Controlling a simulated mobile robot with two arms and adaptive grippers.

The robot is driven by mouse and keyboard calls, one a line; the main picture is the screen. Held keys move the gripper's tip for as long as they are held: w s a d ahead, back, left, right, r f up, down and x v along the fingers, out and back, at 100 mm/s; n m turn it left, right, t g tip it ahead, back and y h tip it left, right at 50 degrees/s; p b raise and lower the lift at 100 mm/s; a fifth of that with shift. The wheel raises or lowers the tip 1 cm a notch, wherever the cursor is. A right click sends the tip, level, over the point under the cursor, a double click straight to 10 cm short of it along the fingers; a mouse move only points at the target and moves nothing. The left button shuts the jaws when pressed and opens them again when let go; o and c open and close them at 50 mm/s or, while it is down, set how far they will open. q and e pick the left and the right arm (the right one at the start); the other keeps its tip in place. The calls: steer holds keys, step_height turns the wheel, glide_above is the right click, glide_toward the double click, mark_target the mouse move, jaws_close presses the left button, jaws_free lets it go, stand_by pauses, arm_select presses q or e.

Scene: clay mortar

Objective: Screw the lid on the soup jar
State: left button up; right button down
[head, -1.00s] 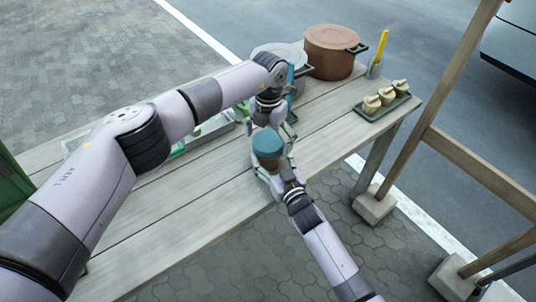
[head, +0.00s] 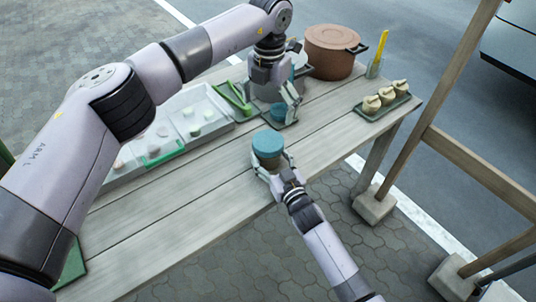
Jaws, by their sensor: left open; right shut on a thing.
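The soup jar (head: 268,163) stands upright near the table's front edge, with the round teal lid (head: 267,143) sitting on its top. I cannot tell how tightly the lid is seated. My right gripper (head: 271,168) is shut around the jar's body from the front, and its fingers partly hide the jar. My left gripper (head: 277,101) is open, raised behind and above the jar, and apart from the lid. A small teal object (head: 278,113) shows just below the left gripper, partly covered by it.
The front planks are clear.

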steer(key=shift+c, duration=1.6)
jaws_free()
steer(key=v, duration=1.2)
steer(key=shift+s+f, duration=0.1)
